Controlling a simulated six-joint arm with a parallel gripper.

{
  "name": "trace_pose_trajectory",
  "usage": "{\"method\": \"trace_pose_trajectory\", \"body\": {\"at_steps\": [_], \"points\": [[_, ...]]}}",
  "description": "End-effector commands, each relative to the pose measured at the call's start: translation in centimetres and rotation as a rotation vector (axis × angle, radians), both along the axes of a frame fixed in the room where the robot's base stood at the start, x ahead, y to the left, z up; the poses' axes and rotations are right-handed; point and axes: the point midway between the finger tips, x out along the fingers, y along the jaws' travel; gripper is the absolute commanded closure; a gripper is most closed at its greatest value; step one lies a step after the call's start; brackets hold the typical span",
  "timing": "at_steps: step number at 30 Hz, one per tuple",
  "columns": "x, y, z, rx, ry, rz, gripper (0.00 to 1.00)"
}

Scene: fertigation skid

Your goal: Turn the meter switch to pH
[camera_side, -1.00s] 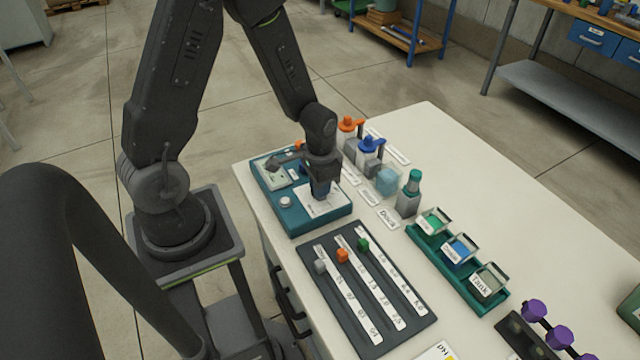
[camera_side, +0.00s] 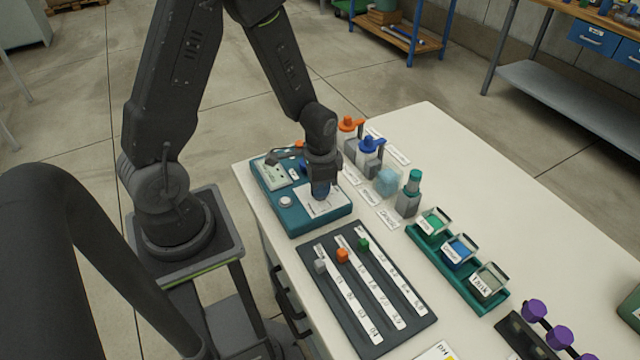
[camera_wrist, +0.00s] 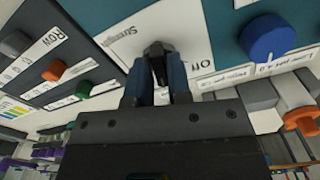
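The meter is a teal box (camera_side: 290,220) on the bench in the side view, with a white dial plate (camera_side: 335,204) on top. In the wrist view the plate (camera_wrist: 195,28) shows the words "Strength" and "Off"; I cannot make out a pH mark. The switch is a small black knob (camera_wrist: 155,50) on this plate. My gripper (camera_side: 321,192) points straight down over the plate and hides the switch in the side view. In the wrist view the blue fingers of my gripper (camera_wrist: 160,75) stand close on both sides of the knob and appear shut on it.
Orange-topped (camera_side: 348,123) and blue-topped (camera_side: 370,144) dispensers stand just behind the meter. A dark slider panel (camera_side: 372,305) lies in front, with grey, orange and green knobs. A green rack (camera_side: 440,255) of labelled containers is to the right.

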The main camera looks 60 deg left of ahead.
Motion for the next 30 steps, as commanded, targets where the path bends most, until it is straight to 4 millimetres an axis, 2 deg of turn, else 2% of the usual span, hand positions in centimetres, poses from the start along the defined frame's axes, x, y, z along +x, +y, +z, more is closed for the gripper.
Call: {"method": "trace_pose_trajectory", "body": {"at_steps": [1, 6, 13, 17, 23, 30], "points": [[0.0, 0.0, 0.0, 0.000, 0.000, 0.001, 0.77], [0.0, 0.0, 0.0, 0.000, -0.001, 0.001, 0.62], [0.1, 0.0, 0.0, 0.000, -0.002, 0.001, 0.62], [0.1, 0.0, 0.8, 0.001, -0.004, 0.001, 0.62], [0.2, 0.0, 4.1, 0.002, -0.009, 0.001, 0.62], [0.1, 0.0, 9.3, 0.002, -0.009, 0.001, 0.62]]}}
